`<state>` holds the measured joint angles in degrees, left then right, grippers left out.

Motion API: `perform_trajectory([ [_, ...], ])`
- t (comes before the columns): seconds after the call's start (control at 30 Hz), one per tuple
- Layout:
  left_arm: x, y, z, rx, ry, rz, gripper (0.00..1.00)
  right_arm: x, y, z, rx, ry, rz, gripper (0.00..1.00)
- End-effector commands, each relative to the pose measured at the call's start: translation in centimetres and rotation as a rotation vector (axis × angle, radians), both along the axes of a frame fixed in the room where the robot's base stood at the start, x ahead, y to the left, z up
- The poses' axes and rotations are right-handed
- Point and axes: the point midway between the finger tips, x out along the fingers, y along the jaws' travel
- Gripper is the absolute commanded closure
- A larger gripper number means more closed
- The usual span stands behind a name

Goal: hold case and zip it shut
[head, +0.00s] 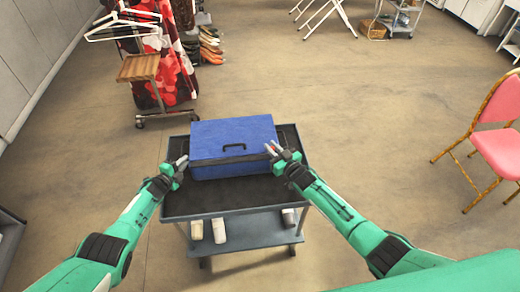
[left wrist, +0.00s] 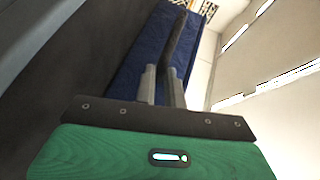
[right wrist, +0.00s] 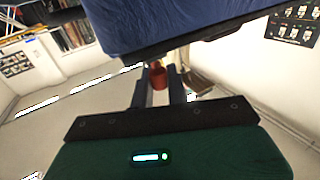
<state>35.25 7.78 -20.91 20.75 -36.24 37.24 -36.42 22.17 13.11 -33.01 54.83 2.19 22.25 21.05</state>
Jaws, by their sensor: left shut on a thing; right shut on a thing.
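The blue case (head: 232,138) lies closed-looking on the cart's top tray, with a dark handle (head: 234,147) on its near side. My left gripper (head: 183,161) is at the case's left side. In the left wrist view its fingers (left wrist: 163,84) are shut on a dark strip along the blue case (left wrist: 138,62). My right gripper (head: 271,149) is at the case's right near corner, shut on a small red zip pull (right wrist: 158,77) just below the case's dark edge in the right wrist view. How far the zip runs is too small to tell.
The cart's dark top tray (head: 215,197) has bare room in front of the case. Pale rolls (head: 218,231) lie on the lower shelf. A garment rack (head: 160,60) stands behind left, a pink chair (head: 499,140) at right. The floor between is clear.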

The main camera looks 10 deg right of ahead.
Motion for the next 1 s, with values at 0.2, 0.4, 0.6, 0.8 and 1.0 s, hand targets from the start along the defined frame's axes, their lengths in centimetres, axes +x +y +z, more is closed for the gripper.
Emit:
perform_trajectory([
  [0.2,0.0,0.3,-0.1,0.003,0.001,0.004,1.0,0.1,-0.5,0.0,0.001,0.0,-0.003,1.0],
  [0.4,0.0,0.4,-0.1,0.004,0.002,0.005,1.0,0.1,-0.5,0.0,0.0,0.001,-0.004,0.69],
  [0.6,0.0,0.3,-0.1,0.002,0.002,0.005,1.0,0.0,-0.4,0.0,0.0,0.001,-0.002,0.65],
  [0.8,0.0,0.2,-0.1,0.002,0.002,0.003,1.0,-0.3,-0.5,-0.1,0.0,0.001,-0.001,0.65],
  [1.0,0.0,0.1,-0.1,0.001,0.002,0.002,1.0,-2.6,-1.7,-0.2,0.0,0.003,-0.001,0.65],
])
